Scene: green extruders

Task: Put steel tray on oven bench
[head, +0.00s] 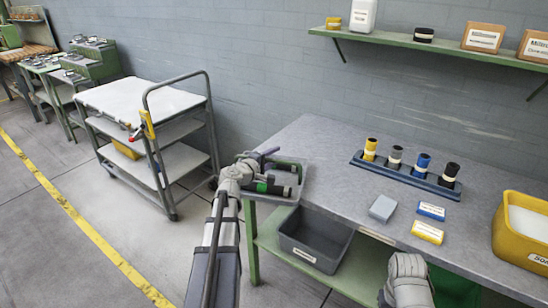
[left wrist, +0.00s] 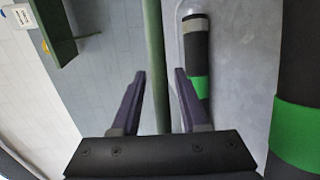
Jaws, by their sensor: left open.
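A grey steel tray (head: 289,199) is at the left end of the grey-topped workbench (head: 330,150). Dark cylinders with green bands (head: 268,188) lie in it; they also show large in the left wrist view (left wrist: 196,60). My left gripper (head: 268,156) is at the tray's far left side, partly hiding it. In the left wrist view its two purple fingers (left wrist: 160,78) are apart, with a green bar passing behind the gap. I cannot tell whether they touch the tray. A grey part of my right arm shows at the bottom; its fingers do not. I cannot tell which bench is the oven bench.
A white-topped trolley (head: 135,98) stands left of the bench. Green benches (head: 95,60) with small items are at the back left. A cylinder rack (head: 405,176), small boxes and a yellow bin (head: 510,232) are on the bench. A dark bin (head: 315,240) sits below.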

